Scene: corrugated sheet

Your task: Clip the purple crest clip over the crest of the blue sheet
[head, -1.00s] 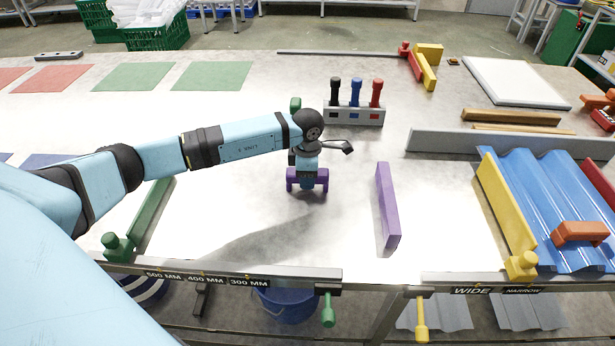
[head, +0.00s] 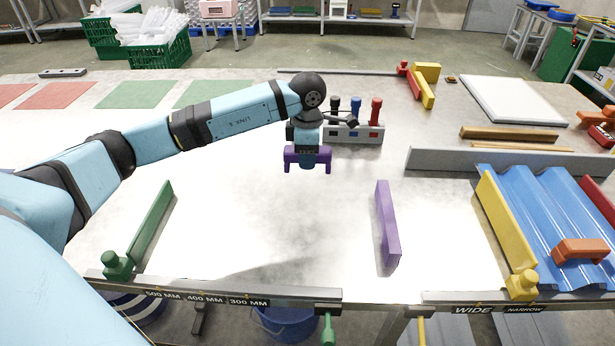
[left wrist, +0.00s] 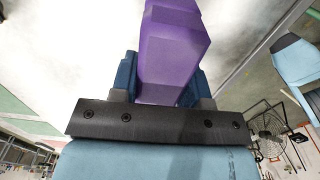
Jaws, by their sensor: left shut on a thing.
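The purple crest clip (head: 292,156) is held by my left gripper (head: 307,160), above the middle of the table. In the left wrist view the purple clip (left wrist: 172,60) sits between the two blue fingers of my left gripper (left wrist: 165,85). The blue corrugated sheet (head: 548,205) lies at the right of the table, with an orange clip-shaped piece (head: 580,250) resting across it. The sheet's right part is cut off by the frame edge. My right gripper is not in view.
A yellow bar (head: 505,220) runs along the sheet's left side, and a grey bar (head: 480,160) lies behind it. A purple bar (head: 387,225) lies between clip and sheet. A rack with black, blue and red handles (head: 355,133) stands behind my gripper. A green bar (head: 152,225) is at left.

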